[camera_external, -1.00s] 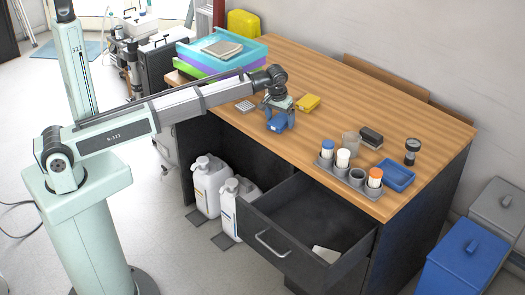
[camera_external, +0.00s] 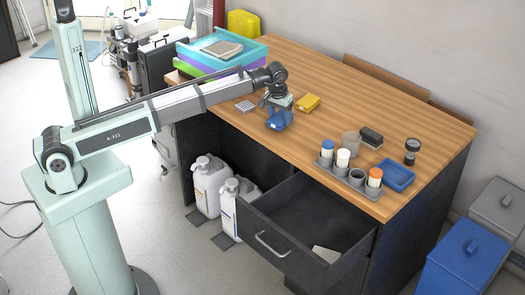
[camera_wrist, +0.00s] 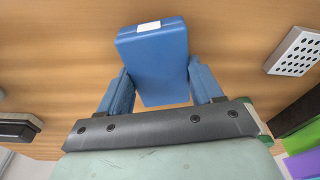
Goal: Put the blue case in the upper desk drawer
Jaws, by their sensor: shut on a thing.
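Whether the case touches the desktop I cannot tell. The upper desk drawer (camera_external: 310,222) is pulled out, with a pale flat item (camera_external: 326,254) inside and much bare floor.
A grey holder with cups (camera_external: 346,178), a blue tray (camera_external: 397,177), a clear beaker (camera_external: 351,143) and a dark block (camera_external: 371,137) stand near the drawer. Stacked coloured trays (camera_external: 222,58) are at the left.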

